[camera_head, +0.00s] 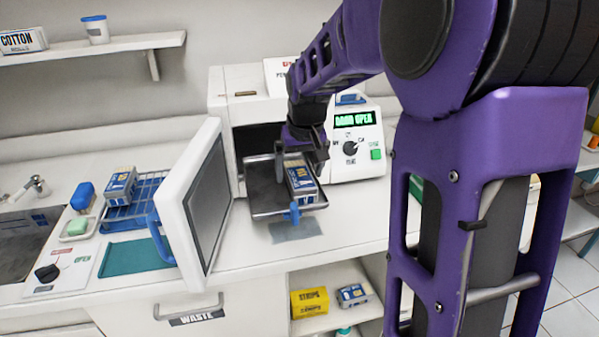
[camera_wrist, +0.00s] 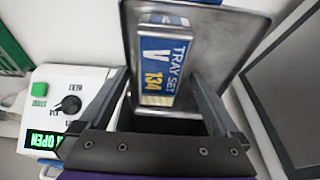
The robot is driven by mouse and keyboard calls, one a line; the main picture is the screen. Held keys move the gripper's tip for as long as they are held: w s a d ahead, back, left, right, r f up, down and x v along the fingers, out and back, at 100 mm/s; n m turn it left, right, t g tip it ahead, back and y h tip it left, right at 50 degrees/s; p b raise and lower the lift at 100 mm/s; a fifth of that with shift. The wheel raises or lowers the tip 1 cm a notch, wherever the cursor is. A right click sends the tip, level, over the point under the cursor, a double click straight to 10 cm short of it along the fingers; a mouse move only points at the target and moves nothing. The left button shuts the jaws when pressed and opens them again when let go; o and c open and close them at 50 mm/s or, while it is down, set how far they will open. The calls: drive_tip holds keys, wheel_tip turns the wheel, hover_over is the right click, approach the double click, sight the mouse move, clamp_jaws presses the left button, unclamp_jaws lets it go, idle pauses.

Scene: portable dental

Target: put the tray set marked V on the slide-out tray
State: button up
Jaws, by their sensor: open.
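The tray set marked V (camera_head: 301,184) is a blue and white box resting on the slide-out tray (camera_head: 262,191), toward its right side. In the wrist view the tray set (camera_wrist: 165,62) shows a large V, "134" and "TRAY SET", and lies on the bare metal tray (camera_wrist: 212,50). The tray sticks out of the open sterilizer (camera_head: 248,100). My gripper (camera_head: 304,152) is just above and behind the box in the head view. In the wrist view its fingers (camera_wrist: 160,88) are spread apart, one on each side of the box's near end; contact cannot be told.
The sterilizer door (camera_head: 192,208) stands open left of the tray. A similar box (camera_head: 120,186) sits on a blue wire rack (camera_head: 150,187). The control panel (camera_head: 356,140) reads open. A teal mat (camera_head: 137,257) and a sink (camera_head: 22,245) are at left.

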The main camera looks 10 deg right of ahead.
drive_tip(key=p+v, duration=0.1)
drive_tip(key=v, duration=1)
drive_tip(key=shift+s+r, duration=0.1)
drive_tip(key=shift+r, duration=0.05)
